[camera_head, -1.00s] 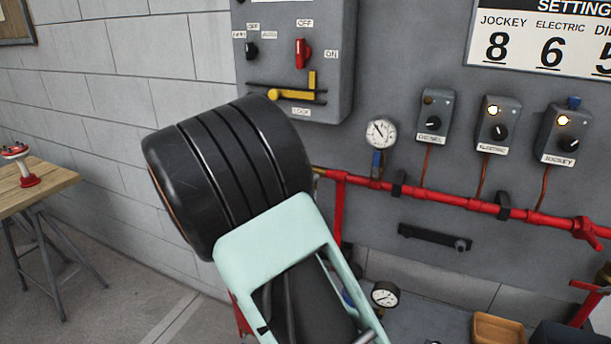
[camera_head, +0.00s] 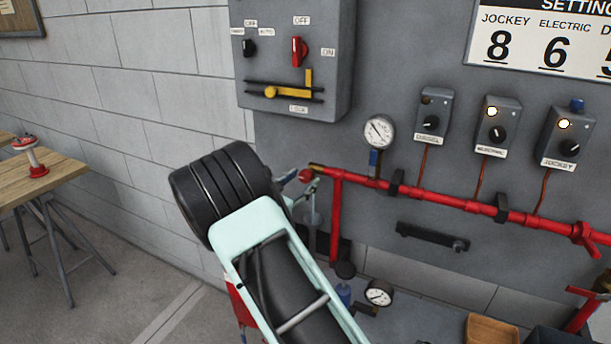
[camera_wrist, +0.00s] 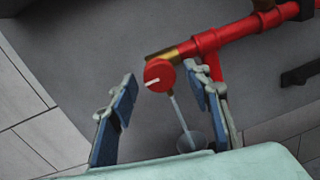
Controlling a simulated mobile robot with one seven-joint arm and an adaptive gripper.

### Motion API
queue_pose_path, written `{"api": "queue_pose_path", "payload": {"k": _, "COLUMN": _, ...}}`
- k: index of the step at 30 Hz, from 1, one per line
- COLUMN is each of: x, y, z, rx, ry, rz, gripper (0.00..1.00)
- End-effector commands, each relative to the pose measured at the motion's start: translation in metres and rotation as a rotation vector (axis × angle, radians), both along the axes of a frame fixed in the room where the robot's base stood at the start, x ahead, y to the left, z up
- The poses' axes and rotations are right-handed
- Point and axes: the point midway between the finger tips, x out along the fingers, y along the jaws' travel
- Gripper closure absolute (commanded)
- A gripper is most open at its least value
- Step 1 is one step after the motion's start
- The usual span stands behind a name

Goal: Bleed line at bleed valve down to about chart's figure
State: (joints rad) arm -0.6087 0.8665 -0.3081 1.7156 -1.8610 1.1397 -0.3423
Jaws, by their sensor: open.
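The bleed valve shows in the wrist view as a round red knob (camera_wrist: 158,75) with a pale bar across it, on a brass end of the red pipe. It shows small in the head view (camera_head: 305,175). My gripper (camera_wrist: 160,71) is open, its blue-padded fingers on either side of the knob, with gaps visible. A pale line runs from the knob down to a grey cup (camera_wrist: 192,141); I cannot tell whether it is water or a tube. The round gauge (camera_head: 379,131) has its needle toward upper left; its figures are too small. The settings chart (camera_head: 540,45) reads jockey 8, electric 6; the rest is cut off.
The red pipe (camera_head: 440,201) runs right along the grey panel. Diesel (camera_head: 432,115), electric (camera_head: 498,127) and jockey (camera_head: 566,138) boxes hang above it; the latter two have lit lamps. A second gauge (camera_head: 378,293) sits low. A wooden table (camera_head: 50,180) stands left.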

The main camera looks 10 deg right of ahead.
Motion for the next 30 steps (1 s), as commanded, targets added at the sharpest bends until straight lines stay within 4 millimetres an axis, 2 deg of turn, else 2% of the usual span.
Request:
{"api": "queue_pose_path", "payload": {"k": 6, "x": 0.016, "y": -0.013, "z": 0.000, "rx": 0.001, "ry": -0.001, "rz": 0.000, "gripper": 0.55}}
{"api": "queue_pose_path", "payload": {"k": 16, "x": 0.018, "y": -0.015, "z": 0.000, "rx": 0.001, "ry": 0.000, "rz": 0.000, "gripper": 0.56}}
{"api": "queue_pose_path", "payload": {"k": 27, "x": 0.018, "y": -0.015, "z": 0.000, "rx": 0.001, "ry": 0.000, "rz": 0.000, "gripper": 0.97}}
{"api": "queue_pose_path", "payload": {"k": 30, "x": 0.018, "y": -0.015, "z": -0.001, "rx": 0.003, "ry": -0.001, "rz": 0.000, "gripper": 0.97}}
